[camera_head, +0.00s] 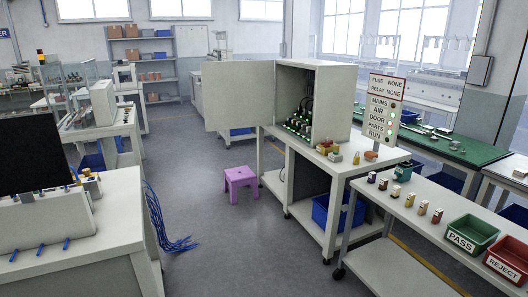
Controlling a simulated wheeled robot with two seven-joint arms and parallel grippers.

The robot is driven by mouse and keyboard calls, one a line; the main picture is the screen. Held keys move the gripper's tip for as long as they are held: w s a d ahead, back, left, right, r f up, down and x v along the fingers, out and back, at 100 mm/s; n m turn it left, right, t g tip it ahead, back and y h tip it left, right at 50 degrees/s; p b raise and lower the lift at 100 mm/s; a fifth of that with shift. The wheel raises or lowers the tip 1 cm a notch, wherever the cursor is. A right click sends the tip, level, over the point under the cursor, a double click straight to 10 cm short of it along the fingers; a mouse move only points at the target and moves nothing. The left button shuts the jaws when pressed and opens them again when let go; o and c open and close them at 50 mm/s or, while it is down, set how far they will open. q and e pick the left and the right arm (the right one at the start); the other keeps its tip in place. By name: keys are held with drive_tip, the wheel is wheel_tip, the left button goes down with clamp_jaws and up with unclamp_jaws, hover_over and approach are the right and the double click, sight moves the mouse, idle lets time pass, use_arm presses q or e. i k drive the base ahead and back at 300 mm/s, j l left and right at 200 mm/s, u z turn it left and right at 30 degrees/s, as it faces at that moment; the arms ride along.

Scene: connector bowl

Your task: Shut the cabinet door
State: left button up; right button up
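The grey-white cabinet (337,103) stands on a white wheeled table (345,165) in the middle of the view. Its door (239,97) is wide open, swung out to the left of the cabinet and hanging past the table's left edge. The open front shows a dark interior with cables and rows of small green lights (298,124). Neither of my grippers shows in this view.
A purple stool (240,182) stands on the floor below the door. Small coloured parts and a status sign (382,107) are right of the cabinet. Green PASS (470,233) and red REJECT (508,256) bins sit front right. Blue cables (165,225) hang front left.

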sight(236, 94)
drive_tip(key=i+z, duration=0.1)
drive_tip(key=i, duration=1.8)
drive_tip(key=i+j+u, duration=0.1)
drive_tip(key=i+u, duration=0.2)
drive_tip(key=i, duration=0.3)
drive_tip(key=i+u, duration=0.3)
drive_tip(key=i, duration=0.25)
drive_tip(key=i+l+u, duration=0.3)
drive_tip(key=i, duration=0.3)
drive_tip(key=i+u, duration=0.2)
drive_tip(key=i, duration=1.45)
drive_tip(key=i+j+z, duration=0.3)
drive_tip(key=i, duration=0.4)
drive_tip(key=i+j+z, duration=0.3)
drive_tip(key=i+j, duration=0.2)
drive_tip(key=i+j+z, duration=0.2)
drive_tip(key=z, duration=0.25)
drive_tip(key=i+j+z, duration=0.2)
drive_tip(key=z, duration=0.25)
drive_tip(key=i+j+z, duration=0.1)
drive_tip(key=j+z, duration=0.35)
drive_tip(key=i+j+z, duration=0.1)
drive_tip(key=z, duration=0.35)
drive_tip(key=k+j, duration=0.05)
drive_tip(key=j, duration=0.05)
